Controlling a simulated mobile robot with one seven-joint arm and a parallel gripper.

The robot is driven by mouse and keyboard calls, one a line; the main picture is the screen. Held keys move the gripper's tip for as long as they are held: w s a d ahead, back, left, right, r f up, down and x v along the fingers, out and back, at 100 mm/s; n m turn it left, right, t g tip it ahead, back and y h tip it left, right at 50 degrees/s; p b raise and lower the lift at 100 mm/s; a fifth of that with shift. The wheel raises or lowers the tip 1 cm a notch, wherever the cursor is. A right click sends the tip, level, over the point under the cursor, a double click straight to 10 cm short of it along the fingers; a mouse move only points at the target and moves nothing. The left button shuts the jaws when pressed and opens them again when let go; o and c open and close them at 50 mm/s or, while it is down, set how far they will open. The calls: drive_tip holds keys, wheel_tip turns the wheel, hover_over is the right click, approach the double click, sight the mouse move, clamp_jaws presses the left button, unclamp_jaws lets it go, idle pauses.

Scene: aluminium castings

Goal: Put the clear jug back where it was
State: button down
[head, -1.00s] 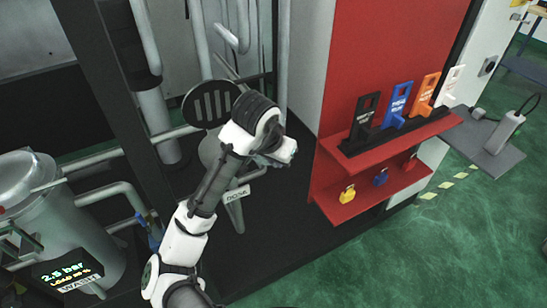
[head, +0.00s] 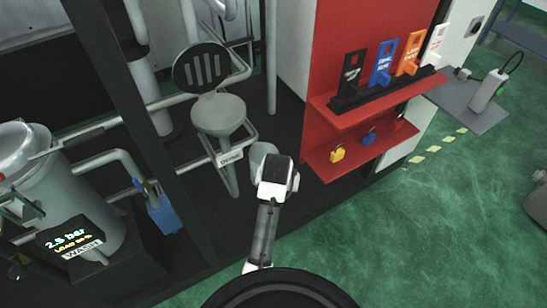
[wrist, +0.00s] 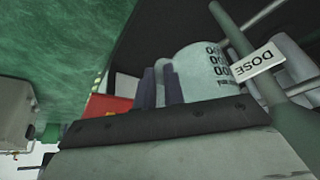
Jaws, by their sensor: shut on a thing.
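The clear jug (wrist: 205,68) shows in the wrist view as a pale, translucent cylinder with dark printed marks on its side. My gripper (wrist: 162,88) is shut on the jug, its two dark fingers at the jug's left side. In the head view the jug (head: 260,154) shows partly, just beyond my wrist, which hides the rest of it and my fingertips. It is beside the metal stand with the DOSE label (head: 230,158), over the dark floor plate. I cannot tell whether the jug touches the plate.
The DOSE label (wrist: 253,64) and its tube are close to the jug's right in the wrist view. A red panel with shelves (head: 338,108) holds coloured tags and padlocks at the right. A metal tank (head: 60,190) stands at the left. Green floor (head: 400,240) is open at lower right.

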wheel_tip(320, 180, down, 12)
drive_tip(key=s+d+n, duration=0.1)
drive_tip(key=shift+s+d+r+y, duration=0.2)
drive_tip(key=shift+s+d+y, duration=0.1)
drive_tip(key=shift+d, duration=0.05)
